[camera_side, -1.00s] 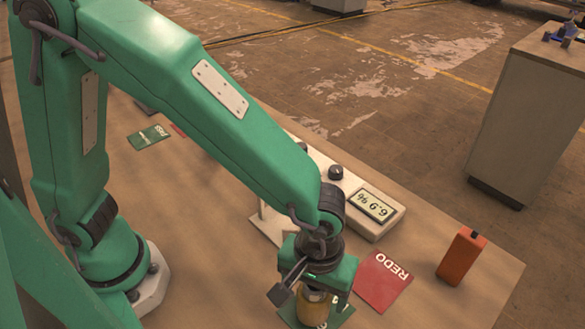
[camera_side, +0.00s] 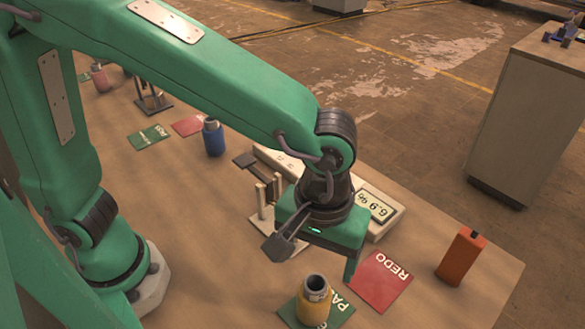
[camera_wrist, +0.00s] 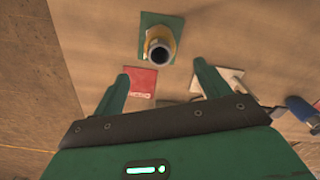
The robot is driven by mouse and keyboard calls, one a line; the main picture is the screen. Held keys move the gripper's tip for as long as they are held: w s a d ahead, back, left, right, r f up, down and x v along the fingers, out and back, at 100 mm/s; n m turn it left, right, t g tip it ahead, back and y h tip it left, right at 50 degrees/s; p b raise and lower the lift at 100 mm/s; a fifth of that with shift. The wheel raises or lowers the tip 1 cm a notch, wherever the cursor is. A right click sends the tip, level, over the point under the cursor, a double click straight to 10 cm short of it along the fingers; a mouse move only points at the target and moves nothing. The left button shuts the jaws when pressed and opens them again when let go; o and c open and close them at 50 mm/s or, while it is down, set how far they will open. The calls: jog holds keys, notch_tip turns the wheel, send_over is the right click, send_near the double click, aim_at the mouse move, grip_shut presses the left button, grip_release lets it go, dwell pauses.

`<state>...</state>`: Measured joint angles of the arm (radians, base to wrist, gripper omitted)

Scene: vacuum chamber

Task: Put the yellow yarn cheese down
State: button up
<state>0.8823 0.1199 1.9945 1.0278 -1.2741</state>
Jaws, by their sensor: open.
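The yellow yarn cheese (camera_side: 314,303) is a yellow cylinder with a grey, hollow top. It stands upright on the green card (camera_side: 339,313), whose printed word is partly hidden behind it. It also shows in the wrist view (camera_wrist: 160,47), on the green card (camera_wrist: 146,22). My gripper (camera_side: 314,258) is above and behind the cheese in the side view, clear of it. In the wrist view its two fingers (camera_wrist: 161,82) are spread apart with nothing between them, and the cheese lies beyond their tips.
A red REDO card (camera_side: 381,282) lies beside the green card. An orange block-shaped object (camera_side: 461,256) stands near the table's right edge. A meter reading 6.9 % (camera_side: 376,205) is behind my gripper. A blue cylinder (camera_side: 213,138) and a pink one (camera_side: 101,78) stand farther left.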

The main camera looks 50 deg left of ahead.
jog(key=shift+r, duration=1)
jog(key=w+a+r+m+t+h, duration=0.1)
jog(key=w+a+r, duration=0.1)
jog(key=a, duration=0.5)
jog(key=w+a+r+m+t, duration=0.1)
jog(key=a+r, duration=0.2)
jog(key=a, duration=0.4)
jog(key=s+a+m+t, duration=0.1)
jog(key=s+a, duration=0.1)
jog(key=a, duration=0.5)
jog(key=s+a+m+t+y, duration=0.1)
jog(key=s+a+t, duration=0.1)
jog(key=a, duration=0.6)
jog(key=shift+s+r+t, duration=0.25)
jog(key=shift+r+t, duration=0.05)
jog(key=shift+r, duration=0.05)
